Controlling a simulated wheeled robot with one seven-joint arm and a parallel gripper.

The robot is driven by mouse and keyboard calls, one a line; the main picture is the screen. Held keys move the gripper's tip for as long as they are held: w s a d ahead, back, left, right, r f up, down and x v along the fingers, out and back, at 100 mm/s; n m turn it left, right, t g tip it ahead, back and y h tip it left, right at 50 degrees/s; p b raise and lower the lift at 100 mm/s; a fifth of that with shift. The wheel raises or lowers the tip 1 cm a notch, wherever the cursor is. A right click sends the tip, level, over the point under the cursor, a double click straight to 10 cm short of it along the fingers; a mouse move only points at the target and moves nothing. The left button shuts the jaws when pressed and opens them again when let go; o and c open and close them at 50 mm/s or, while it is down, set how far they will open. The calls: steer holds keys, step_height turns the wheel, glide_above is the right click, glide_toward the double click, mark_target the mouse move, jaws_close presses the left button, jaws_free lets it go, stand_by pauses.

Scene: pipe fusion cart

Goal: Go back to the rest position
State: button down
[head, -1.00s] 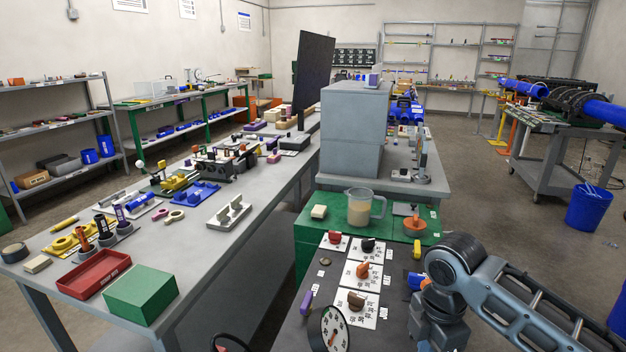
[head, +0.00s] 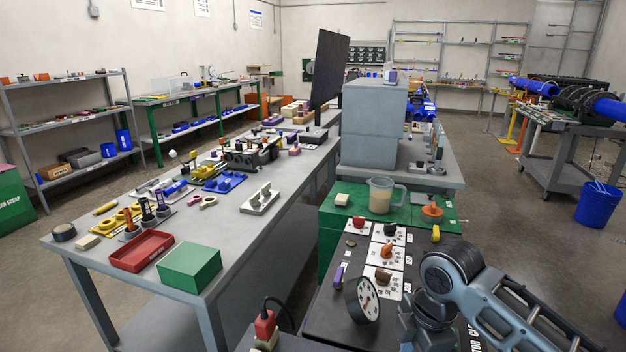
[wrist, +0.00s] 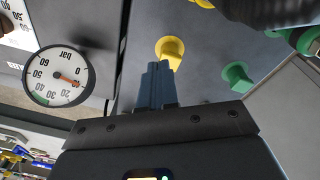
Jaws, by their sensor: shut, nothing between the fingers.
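My gripper (wrist: 156,86) shows in the wrist view with its two dark fingers together and nothing between them. Its fingertips lie in the picture just below a yellow knob (wrist: 170,50); I cannot tell the gap between them. In the head view my arm reaches in from the lower right over the dark cart panel, and its bent wrist hides the gripper. A round pressure gauge (head: 363,300) stands at the panel's near end; it also shows at the left of the wrist view (wrist: 58,76).
A green knob (wrist: 238,76) is right of the fingers. Several knobs on white plates (head: 384,276) line the panel. A jug (head: 381,195) stands on the green top behind. A long grey table (head: 227,232) is to the left. Open floor lies to the right.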

steer(key=s+a+r+m+t+y, duration=0.1)
steer(key=s+a+m+t+y, duration=0.15)
steer(key=a, duration=0.45)
steer(key=s+a+r+m+t+y, duration=0.1)
steer(key=s+a+m+t+y, duration=0.2)
steer(key=a, duration=0.5)
steer(key=s+a+r+m+t+y, duration=0.1)
steer(key=s+a+m+t+y, duration=0.15)
steer(key=a+m, duration=0.35)
steer(key=s+d+f+m+t+h+b, duration=0.1)
steer(key=s+d+m+t+h, duration=0.2)
steer(key=s+d, duration=0.45)
steer(key=s+d+f+m+t+h, duration=0.2)
steer(key=s+d+m+h, duration=0.3)
steer(key=s, duration=0.6)
steer(key=s+d+r, duration=0.4)
steer(key=s+d, duration=0.2)
steer(key=s, duration=0.1)
steer(key=s+d+r+t+h, duration=0.1)
steer(key=s+d+r, duration=0.3)
steer(key=s+d, duration=0.3)
steer(key=shift+r, duration=0.25)
